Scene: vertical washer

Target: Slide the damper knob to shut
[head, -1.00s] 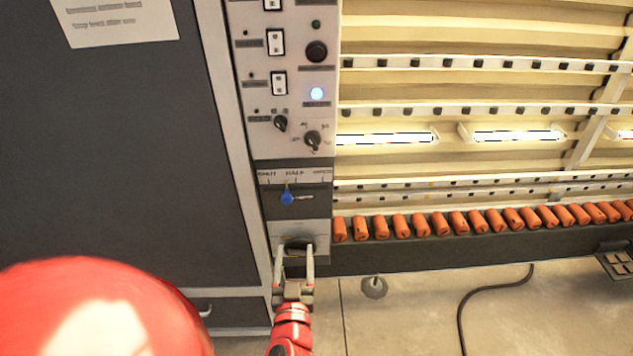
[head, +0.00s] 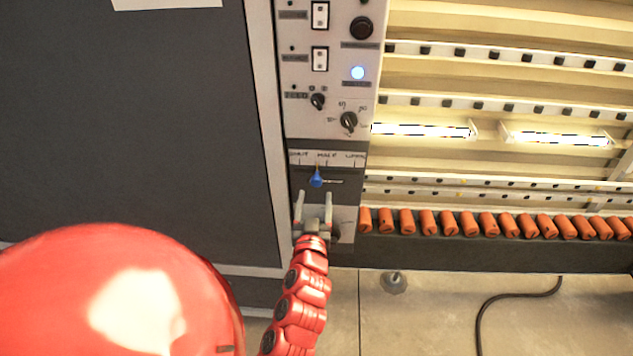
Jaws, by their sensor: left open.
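The blue damper knob (head: 316,179) sits in a dark slotted panel (head: 344,197) under a label strip (head: 341,159). The strip reads SHUT at left, HALF in the middle and a right label that looks like OPEN. The knob and its small yellow pointer stand just left of the HALF mark, with the slot line showing to the right. My left gripper (head: 314,207) is open, its two fingers pointing up just below the knob, one to each side of it. No contact with the knob can be made out. My right gripper is not in view.
Above are rotary knobs (head: 348,121), switches (head: 320,58) and a lit blue button (head: 357,73). A row of orange rollers (head: 448,223) runs right of the panel. A dark cabinet door (head: 130,120) fills the left. A hose (head: 497,300) lies on the floor.

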